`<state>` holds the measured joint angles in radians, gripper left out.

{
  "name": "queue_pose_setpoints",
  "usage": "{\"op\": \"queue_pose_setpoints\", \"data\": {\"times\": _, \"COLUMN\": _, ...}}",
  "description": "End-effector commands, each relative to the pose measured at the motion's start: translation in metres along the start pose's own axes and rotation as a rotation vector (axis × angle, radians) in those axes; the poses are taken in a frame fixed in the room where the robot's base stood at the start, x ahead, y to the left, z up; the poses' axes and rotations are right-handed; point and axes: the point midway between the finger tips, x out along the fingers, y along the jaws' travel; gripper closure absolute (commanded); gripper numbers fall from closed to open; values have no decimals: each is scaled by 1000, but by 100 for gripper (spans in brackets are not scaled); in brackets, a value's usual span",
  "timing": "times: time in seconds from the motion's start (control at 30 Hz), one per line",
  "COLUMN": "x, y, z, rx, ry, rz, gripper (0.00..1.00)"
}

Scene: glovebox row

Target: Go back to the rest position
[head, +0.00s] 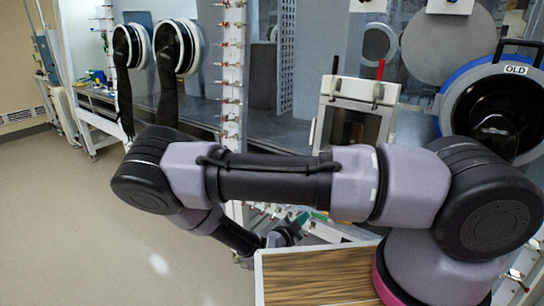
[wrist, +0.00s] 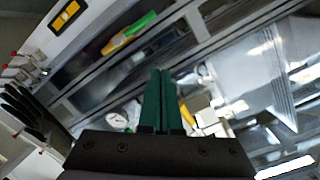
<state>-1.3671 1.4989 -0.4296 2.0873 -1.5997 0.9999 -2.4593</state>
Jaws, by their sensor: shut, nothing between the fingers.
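My gripper (wrist: 161,78) shows in the wrist view as two dark green fingers pressed together, with nothing between them. In the head view my gripper (head: 301,219) is small and low in the middle, beneath my arm's long link and partly hidden by it. The green fingertips are close to the white frame and fittings below the glovebox front. I cannot tell whether they touch anything. My arm stretches across the picture from the lower right to the left, then folds back under itself.
A white post with red-tipped valves (head: 233,80) stands behind my arm. A small hatch box (head: 357,90) and a round port labelled OLD (head: 515,70) are at the right. Black gloves (head: 122,85) hang at the left. Floor (head: 75,220) at the left is clear.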

Motion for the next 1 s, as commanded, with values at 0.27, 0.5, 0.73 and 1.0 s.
{"op": "queue_pose_setpoints", "data": {"times": 0.27, "x": -10, "y": -30, "z": -52, "rx": 642, "ry": 138, "rz": 304, "gripper": 100}}
{"op": "queue_pose_setpoints", "data": {"times": 0.5, "x": -19, "y": -58, "z": -114, "rx": 1318, "ry": 410, "rz": 578, "gripper": 100}}
{"op": "queue_pose_setpoints", "data": {"times": 0.73, "x": -29, "y": -88, "z": -178, "rx": 1925, "ry": 777, "rz": 783, "gripper": 100}}
{"op": "queue_pose_setpoints", "data": {"times": 1.0, "x": -44, "y": -121, "z": -258, "rx": 2549, "ry": 1349, "rz": 944, "gripper": 100}}
